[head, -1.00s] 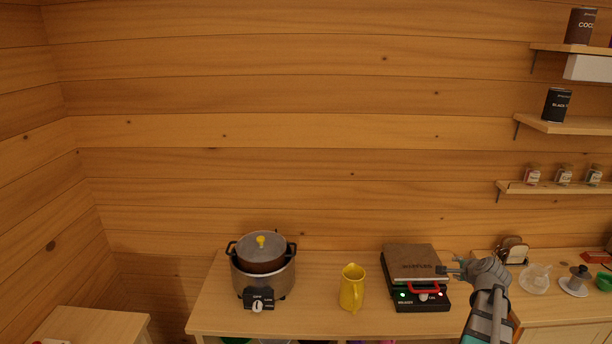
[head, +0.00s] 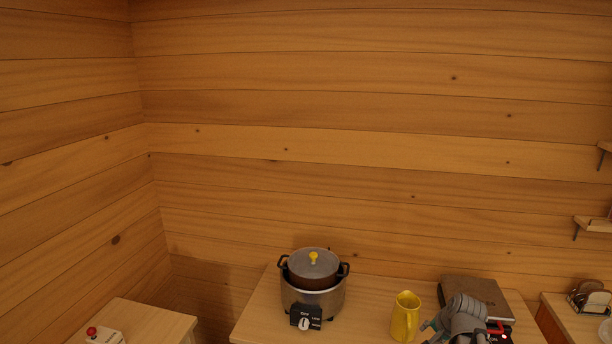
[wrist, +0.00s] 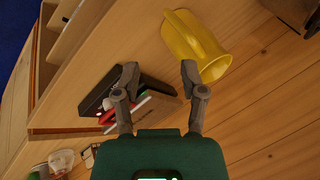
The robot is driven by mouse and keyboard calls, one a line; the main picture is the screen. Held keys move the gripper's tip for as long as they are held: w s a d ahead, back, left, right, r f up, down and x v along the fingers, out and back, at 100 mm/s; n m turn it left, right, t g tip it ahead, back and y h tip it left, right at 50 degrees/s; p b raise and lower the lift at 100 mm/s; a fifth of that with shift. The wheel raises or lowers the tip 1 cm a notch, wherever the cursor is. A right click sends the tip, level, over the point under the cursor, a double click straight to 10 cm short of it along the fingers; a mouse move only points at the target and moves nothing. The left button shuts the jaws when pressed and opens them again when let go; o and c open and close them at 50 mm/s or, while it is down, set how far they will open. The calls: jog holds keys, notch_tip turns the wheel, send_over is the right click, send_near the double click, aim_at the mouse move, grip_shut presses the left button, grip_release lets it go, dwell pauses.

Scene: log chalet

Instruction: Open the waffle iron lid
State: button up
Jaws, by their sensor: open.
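The waffle iron (head: 478,291) stands on the counter at the lower right of the head view, its flat brown-grey lid down. My gripper (head: 430,331) and wrist are in front of its left part and hide much of its front. A bit of the red handle shows at the right of my wrist. In the wrist view my gripper (wrist: 160,72) is open, with nothing between the fingers. The waffle iron (wrist: 98,98) shows there tilted beyond the left finger, which covers part of it. No contact with the handle is visible.
A yellow pitcher (head: 405,317) stands just left of my gripper; in the wrist view the pitcher (wrist: 192,42) is close to the right finger. A pot cooker (head: 312,290) stands farther left on the counter (head: 262,318). A toaster (head: 590,297) is at the right.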

jog(key=s+a+f+n+g+b, duration=0.1)
jog(key=s+a+f+n, duration=0.1)
jog(key=a, duration=0.4)
jog(key=s+a+f+n+g+h+b, duration=0.1)
jog(key=s+a+f+n+g, duration=0.1)
jog(key=s+a+n, duration=0.2)
jog(key=s+a+f+n+g+b, duration=0.1)
jog(key=s+a+f+n+g, duration=0.1)
jog(key=a, duration=0.6)
jog(key=shift+s+n, duration=0.55)
jog(key=shift+n, duration=0.35)
jog(key=shift+s+d, duration=0.1)
